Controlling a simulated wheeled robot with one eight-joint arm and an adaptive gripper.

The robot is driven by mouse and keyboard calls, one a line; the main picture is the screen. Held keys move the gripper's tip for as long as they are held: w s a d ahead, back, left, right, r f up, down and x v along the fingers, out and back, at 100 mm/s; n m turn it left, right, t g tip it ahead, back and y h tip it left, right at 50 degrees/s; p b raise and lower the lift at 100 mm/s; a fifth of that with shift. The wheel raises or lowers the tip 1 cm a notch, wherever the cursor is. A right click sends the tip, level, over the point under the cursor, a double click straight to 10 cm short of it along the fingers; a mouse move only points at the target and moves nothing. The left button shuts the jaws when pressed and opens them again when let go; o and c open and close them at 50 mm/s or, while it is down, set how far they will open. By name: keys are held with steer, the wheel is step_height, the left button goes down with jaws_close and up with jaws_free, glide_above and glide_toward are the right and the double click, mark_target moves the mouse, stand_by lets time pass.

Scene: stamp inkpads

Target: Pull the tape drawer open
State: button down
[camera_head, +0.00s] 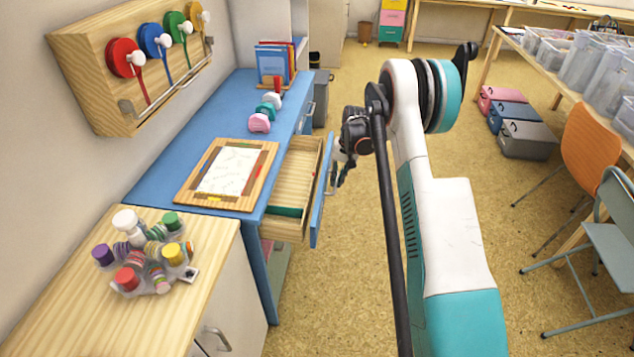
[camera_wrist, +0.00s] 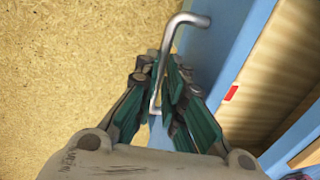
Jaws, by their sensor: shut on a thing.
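The drawer (camera_head: 320,205) under the blue desk is pulled well out, with a blue front and pale wooden inside. A green item (camera_head: 286,211) lies in its near end. My gripper (camera_head: 340,170) is at the drawer front's outer side, partly hidden by my wrist. In the wrist view, my gripper (camera_wrist: 160,80) is shut on the metal handle (camera_wrist: 187,20), which passes between the fingers. No tape roll can be made out inside the drawer.
The blue desk (camera_head: 160,178) carries a wooden board with paper (camera_head: 227,170) and several stamps. A wooden cabinet (camera_head: 90,310) with colourful rolls stands nearer. Open floor (camera_head: 330,300) lies right of the drawer. Chairs (camera_head: 590,150) and a table with clear bins stand farther right.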

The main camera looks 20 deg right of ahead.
steer(key=s+d, duration=0.4)
steer(key=d, duration=0.3)
steer(key=c, duration=1.7)
jaws_free()
steer(key=shift+a, duration=0.1)
steer(key=v, duration=1.2)
steer(key=shift+w, duration=0.1)
steer(key=shift+a, duration=0.1)
